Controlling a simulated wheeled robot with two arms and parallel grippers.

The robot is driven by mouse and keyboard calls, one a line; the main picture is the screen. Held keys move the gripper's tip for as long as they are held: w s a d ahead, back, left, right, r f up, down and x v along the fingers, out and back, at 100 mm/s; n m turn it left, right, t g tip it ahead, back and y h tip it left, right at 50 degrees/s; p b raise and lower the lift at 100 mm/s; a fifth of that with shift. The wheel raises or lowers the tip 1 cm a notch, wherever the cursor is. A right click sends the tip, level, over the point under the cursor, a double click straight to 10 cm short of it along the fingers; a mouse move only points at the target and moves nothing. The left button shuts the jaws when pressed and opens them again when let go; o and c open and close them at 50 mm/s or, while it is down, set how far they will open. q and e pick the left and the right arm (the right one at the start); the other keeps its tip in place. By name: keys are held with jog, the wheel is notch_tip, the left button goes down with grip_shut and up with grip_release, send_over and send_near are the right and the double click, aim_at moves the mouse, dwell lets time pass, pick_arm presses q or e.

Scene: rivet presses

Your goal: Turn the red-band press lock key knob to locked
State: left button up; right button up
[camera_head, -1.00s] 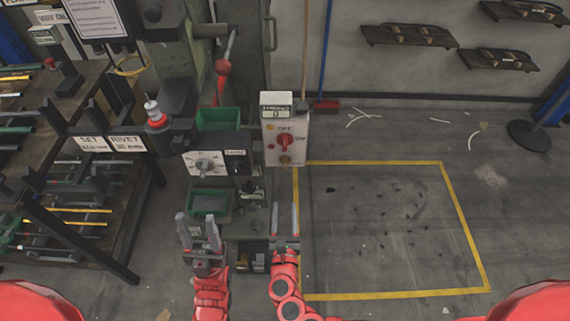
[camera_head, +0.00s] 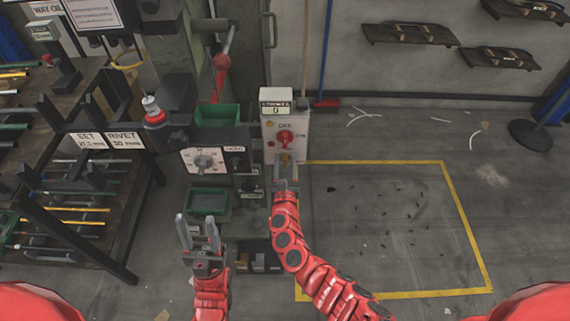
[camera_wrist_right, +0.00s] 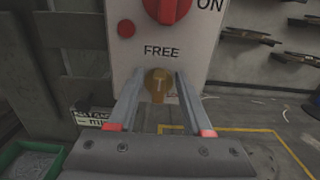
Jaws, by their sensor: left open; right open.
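The brass lock key knob (camera_wrist_right: 158,82) sits low on a pale control box (camera_wrist_right: 120,62), under the word FREE. A label beside it is mostly hidden by a finger. Its mark looks upright, toward FREE. In the head view the knob (camera_head: 285,157) is partly covered by my right gripper (camera_head: 285,165). My right gripper is open, with its fingers on either side of the knob; I cannot tell whether they touch it. My left gripper (camera_head: 198,228) is open and empty, lower left of the box. The press (camera_head: 162,88) carries a red band (camera_head: 154,119).
A red switch (camera_head: 285,137) marked ON and OFF is just above the knob. A white dial panel (camera_head: 203,161) and green bins (camera_head: 208,202) are to the left. A rack (camera_head: 68,235) stands further left. The yellow-outlined floor (camera_head: 390,225) at right is open.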

jog(key=shift+c, duration=0.3)
grip_shut()
jog(key=m+b, duration=0.2)
jog(key=m, duration=0.1)
jog(key=m+b, duration=0.3)
jog(key=d+f+m+b, duration=0.1)
jog(key=m+b, duration=0.2)
jog(key=shift+d, duration=0.1)
jog(key=m+b, duration=0.5)
jog(key=shift+d+f, duration=0.15)
jog(key=shift+f, duration=0.15)
jog(key=shift+m+b, duration=1.55)
jog(key=shift+m, duration=0.45)
